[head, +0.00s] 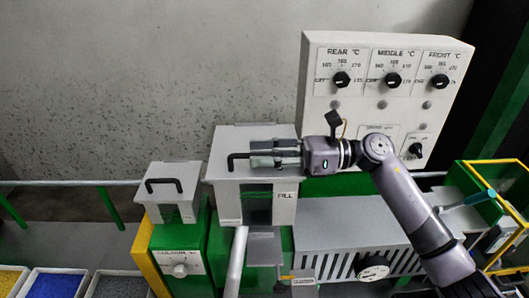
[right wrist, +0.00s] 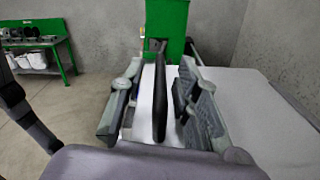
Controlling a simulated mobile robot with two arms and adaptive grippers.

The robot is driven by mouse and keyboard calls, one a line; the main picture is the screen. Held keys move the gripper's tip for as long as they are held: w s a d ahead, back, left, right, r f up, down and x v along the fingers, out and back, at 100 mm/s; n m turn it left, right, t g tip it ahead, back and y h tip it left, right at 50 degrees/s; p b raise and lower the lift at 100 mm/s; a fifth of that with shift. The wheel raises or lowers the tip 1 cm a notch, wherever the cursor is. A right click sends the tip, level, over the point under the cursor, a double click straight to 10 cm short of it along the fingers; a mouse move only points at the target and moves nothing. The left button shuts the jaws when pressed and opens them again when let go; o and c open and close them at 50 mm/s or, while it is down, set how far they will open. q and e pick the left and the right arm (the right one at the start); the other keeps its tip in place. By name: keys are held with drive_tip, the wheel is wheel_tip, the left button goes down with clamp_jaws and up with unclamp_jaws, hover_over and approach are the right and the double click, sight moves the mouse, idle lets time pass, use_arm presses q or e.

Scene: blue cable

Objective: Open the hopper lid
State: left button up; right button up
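The grey hopper (head: 285,200), marked FILL, stands in the middle of the head view. Its flat lid (head: 240,137) looks closed, and a black handle (head: 236,156) sticks out at the lid's left. My right gripper (head: 255,153) comes in from the right, low over the lid at the handle. In the right wrist view the black handle bar (right wrist: 159,95) runs between the two fingers of this gripper (right wrist: 163,100), with a gap on each side. The gripper is open around the handle. It hides part of the lid and handle. My left gripper is not in view.
A smaller grey box with its own black handle (head: 164,185) stands left of the hopper. A control panel (head: 385,55) with dials rises behind, close to my right arm. Trays of coloured pellets (head: 55,284) sit at lower left. A yellow-edged guard (head: 500,205) is at right.

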clamp_jaws()
idle(0.8)
